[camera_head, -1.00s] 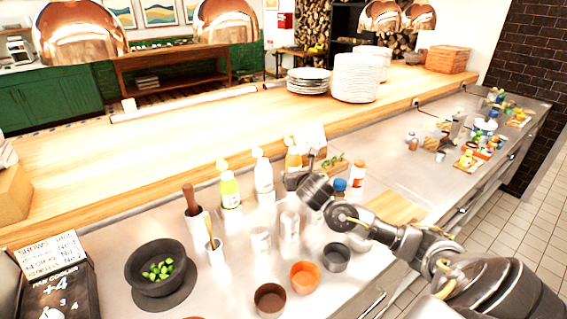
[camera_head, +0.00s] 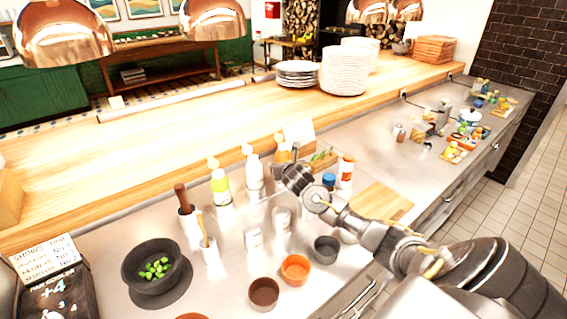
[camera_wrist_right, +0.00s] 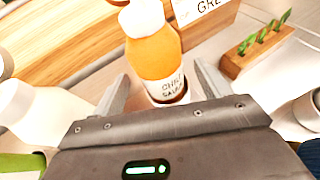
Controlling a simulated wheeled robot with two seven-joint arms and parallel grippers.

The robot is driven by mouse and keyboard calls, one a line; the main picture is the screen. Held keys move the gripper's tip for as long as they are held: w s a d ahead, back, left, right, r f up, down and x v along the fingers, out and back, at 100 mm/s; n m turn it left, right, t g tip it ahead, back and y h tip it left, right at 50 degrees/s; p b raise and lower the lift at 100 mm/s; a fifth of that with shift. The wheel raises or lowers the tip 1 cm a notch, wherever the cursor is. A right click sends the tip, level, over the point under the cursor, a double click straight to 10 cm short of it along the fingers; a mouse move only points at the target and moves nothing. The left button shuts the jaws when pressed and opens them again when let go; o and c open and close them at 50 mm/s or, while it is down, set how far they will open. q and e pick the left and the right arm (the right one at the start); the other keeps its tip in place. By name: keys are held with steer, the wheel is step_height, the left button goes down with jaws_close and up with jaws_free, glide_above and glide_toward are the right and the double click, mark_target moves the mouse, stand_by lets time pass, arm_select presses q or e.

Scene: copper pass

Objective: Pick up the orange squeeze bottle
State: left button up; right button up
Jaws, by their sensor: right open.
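The orange squeeze bottle (camera_wrist_right: 155,58) stands upright in the right wrist view, with a white cap and a white label. In the head view the bottle (camera_head: 283,152) shows only in part behind my right gripper (camera_head: 286,172). In the right wrist view my right gripper (camera_wrist_right: 152,95) is open, with one finger on each side of the bottle's lower part. I cannot tell whether either finger touches it. My left gripper is not in view.
A white bottle (camera_head: 254,176) and a yellow-green bottle (camera_head: 221,187) stand left of the orange one. A wooden herb block (camera_wrist_right: 255,52) is close on its right. A blue-capped bottle (camera_head: 328,182) and a red-capped bottle (camera_head: 346,170) stand to the right. The raised wooden counter is behind.

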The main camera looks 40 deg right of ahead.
steer(key=shift+x, duration=1.55)
steer(key=shift+s, duration=0.1)
steer(key=c, duration=0.8)
steer(key=shift+c, duration=0.2)
steer(key=shift+r, duration=0.1)
steer(key=shift+r, duration=0.55)
steer(key=s+r, duration=0.1)
steer(key=r, duration=0.1)
steer(key=s+a+r, duration=0.1)
steer(key=r, duration=0.1)
steer(key=s+r+b, duration=0.1)
steer(key=s+r, duration=0.1)
steer(key=r, duration=0.1)
steer(key=shift+a, duration=0.3)
steer(key=p, duration=0.2)
glide_toward(286, 148)
steer(key=s+r, duration=0.2)
steer(key=s, duration=0.1)
steer(key=shift+a, duration=0.4)
